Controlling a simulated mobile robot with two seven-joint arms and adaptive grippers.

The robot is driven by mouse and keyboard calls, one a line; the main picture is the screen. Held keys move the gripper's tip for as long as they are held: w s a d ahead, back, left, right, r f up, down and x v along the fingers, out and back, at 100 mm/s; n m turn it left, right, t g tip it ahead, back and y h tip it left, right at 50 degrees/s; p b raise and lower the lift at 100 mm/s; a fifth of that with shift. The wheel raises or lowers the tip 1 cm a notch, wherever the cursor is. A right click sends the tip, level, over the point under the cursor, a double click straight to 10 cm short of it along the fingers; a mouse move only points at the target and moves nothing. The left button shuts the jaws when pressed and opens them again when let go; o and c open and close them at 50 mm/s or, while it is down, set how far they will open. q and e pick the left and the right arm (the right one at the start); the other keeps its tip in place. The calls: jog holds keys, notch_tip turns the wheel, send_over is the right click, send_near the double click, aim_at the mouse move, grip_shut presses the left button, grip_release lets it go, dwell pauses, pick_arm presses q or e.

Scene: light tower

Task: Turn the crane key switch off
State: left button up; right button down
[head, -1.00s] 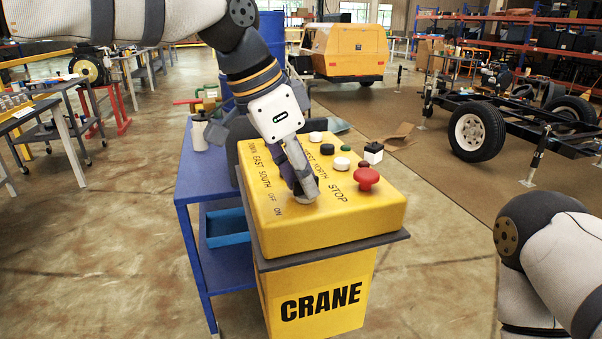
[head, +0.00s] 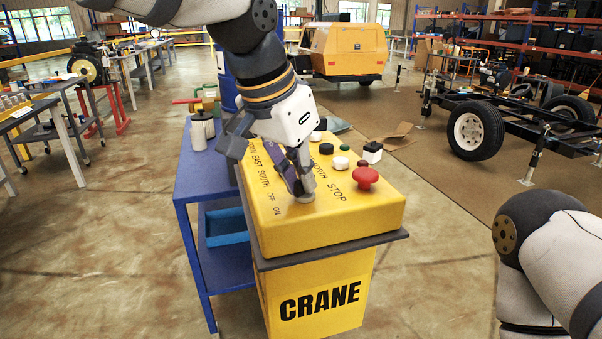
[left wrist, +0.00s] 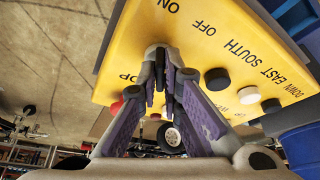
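The yellow crane control box (head: 345,222) stands in front of me, with CRANE on its front. The key switch (head: 305,198) is on its top near the front, beside the OFF and ON lettering; only its round metal base shows clearly. My left gripper (head: 301,188) points down onto it, fingertips at the switch. The right gripper is out of view.
A red stop button (head: 366,177) and several black and white buttons sit behind and right of the switch. A blue cart (head: 205,180) with a grey canister (head: 202,130) stands left of the box. Floor to the right is open.

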pick_arm(q)
jog(key=o, duration=0.4)
jog(key=v, duration=1.2)
